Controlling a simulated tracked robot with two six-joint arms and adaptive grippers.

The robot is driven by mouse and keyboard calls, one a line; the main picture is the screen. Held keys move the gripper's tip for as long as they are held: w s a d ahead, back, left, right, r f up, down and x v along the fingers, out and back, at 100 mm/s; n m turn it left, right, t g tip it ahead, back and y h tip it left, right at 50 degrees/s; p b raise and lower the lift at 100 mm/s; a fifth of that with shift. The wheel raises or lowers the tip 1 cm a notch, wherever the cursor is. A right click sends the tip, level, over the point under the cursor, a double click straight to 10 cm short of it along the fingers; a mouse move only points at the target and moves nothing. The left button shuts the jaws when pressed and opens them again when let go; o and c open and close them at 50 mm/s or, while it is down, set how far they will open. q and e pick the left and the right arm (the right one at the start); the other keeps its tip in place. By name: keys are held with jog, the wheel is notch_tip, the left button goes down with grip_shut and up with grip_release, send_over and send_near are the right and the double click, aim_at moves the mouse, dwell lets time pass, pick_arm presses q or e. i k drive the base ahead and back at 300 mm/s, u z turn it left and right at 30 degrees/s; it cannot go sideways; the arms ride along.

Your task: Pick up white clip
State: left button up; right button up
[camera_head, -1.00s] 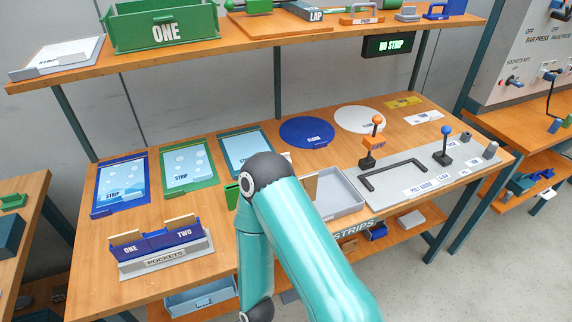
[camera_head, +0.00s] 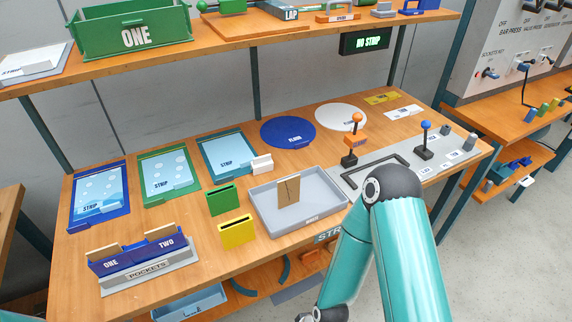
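A small white block (camera_head: 262,164), which may be the white clip, sits on the table at the right front edge of the teal-framed STRIP tray (camera_head: 229,152). A green clip-like holder (camera_head: 221,200) and a yellow one (camera_head: 237,233) stand in front of it, left of the grey tray. One teal arm of mine rises at the lower right, with its elbow over the table's front edge and its forearm hanging down out of the picture. No gripper fingers show.
A grey tray (camera_head: 262,207) holds an upright brown card (camera_head: 288,191). A blue POCKETS rack (camera_head: 141,255) stands front left. Orange (camera_head: 355,140) and blue (camera_head: 425,140) levers stand on a grey panel at the right. An upper shelf (camera_head: 230,48) overhangs the back.

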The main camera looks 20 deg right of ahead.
aim_at(260, 164)
jog(key=k, duration=0.95)
jog(key=z, duration=0.4)
jog(key=i, duration=1)
jog(key=u, duration=0.05)
